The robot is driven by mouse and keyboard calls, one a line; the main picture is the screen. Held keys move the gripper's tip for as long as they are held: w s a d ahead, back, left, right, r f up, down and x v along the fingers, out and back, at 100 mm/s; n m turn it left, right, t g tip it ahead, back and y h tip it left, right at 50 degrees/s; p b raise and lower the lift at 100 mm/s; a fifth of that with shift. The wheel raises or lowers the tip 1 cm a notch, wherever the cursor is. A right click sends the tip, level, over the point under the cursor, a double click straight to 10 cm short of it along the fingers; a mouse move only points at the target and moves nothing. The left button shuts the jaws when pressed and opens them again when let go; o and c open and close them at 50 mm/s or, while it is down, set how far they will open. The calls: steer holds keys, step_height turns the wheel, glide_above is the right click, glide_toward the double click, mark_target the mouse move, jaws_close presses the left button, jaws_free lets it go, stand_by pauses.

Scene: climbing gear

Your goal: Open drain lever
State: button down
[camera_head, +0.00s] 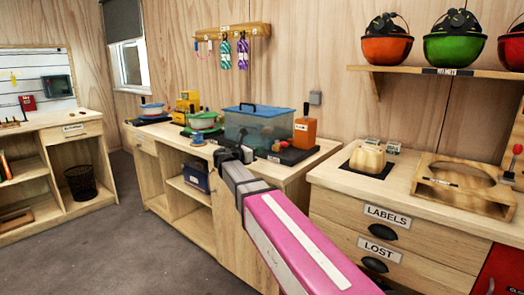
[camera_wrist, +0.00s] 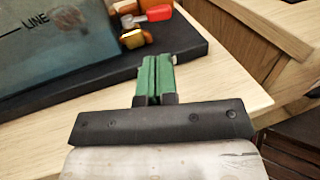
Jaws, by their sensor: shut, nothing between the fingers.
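A clear blue-tinted tub (camera_head: 255,128) with a blue lid stands on a dark mat on the middle counter; its corner also fills the upper left of the wrist view (camera_wrist: 50,45). By its lower corner in the wrist view is a brass-orange fitting (camera_wrist: 132,39) with a red lever (camera_wrist: 153,13) beyond it, partly cut by the top edge. I cannot tell the lever's setting. My gripper (camera_head: 233,153) is in front of the tub. In the wrist view its green fingers (camera_wrist: 155,62) are together and empty, pointing towards the fitting but apart from it.
The dark mat (camera_wrist: 185,47) lies under the tub near the counter's edge. An orange container (camera_head: 304,131) stands right of the tub, and a green-based device (camera_head: 202,122) left of it. Bare wood (camera_wrist: 225,90) shows in front.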

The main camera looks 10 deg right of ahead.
mark_target(283, 144)
steer(key=x, duration=1.1)
steer(key=shift+w+d, duration=0.15)
